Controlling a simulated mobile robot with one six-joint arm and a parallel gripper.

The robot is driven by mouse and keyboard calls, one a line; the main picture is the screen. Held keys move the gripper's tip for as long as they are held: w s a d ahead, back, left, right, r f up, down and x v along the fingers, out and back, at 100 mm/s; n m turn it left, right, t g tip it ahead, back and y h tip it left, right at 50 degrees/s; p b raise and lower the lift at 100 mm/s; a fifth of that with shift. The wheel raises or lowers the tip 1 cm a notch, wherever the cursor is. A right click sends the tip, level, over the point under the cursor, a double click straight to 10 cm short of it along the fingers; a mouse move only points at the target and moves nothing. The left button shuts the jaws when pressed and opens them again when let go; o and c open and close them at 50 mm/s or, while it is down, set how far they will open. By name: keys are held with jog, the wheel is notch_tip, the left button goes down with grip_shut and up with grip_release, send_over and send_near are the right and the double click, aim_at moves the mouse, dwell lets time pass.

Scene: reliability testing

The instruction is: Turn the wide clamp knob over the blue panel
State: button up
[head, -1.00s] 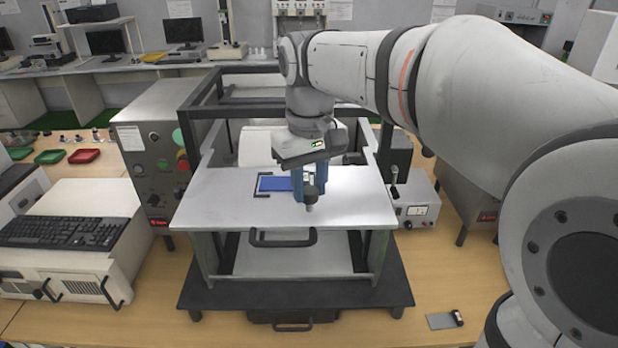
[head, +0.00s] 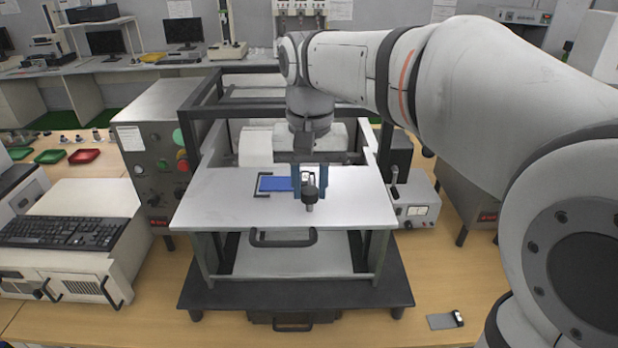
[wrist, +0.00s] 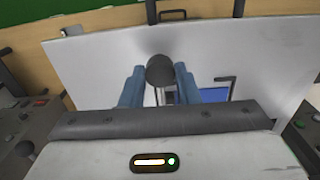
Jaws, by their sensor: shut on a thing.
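The blue panel (head: 274,184) lies flat on the light metal plate, inside a dark bracket frame. It shows partly in the wrist view (wrist: 215,94), behind my right finger. The dark round clamp knob (head: 309,193) stands at the panel's right end; it also shows in the wrist view (wrist: 160,70). My gripper (head: 310,191) points down over the plate, its blue fingers on either side of the knob. In the wrist view my gripper (wrist: 159,72) is shut on the knob. The clamp parts under the knob are mostly hidden.
The metal plate (head: 220,205) has a dark front handle (head: 283,238) and sits in a dark frame (head: 193,125). A control box (head: 150,150) stands left, a metered box with a lever (head: 415,207) right. The plate's left side is clear.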

aim_at(310, 189)
jog(key=o, duration=1)
jog(key=shift+c, duration=0.2)
notch_tip(310, 189, up, 8)
jog(key=shift+f+b, duration=0.1)
jog(key=shift+b, duration=0.25)
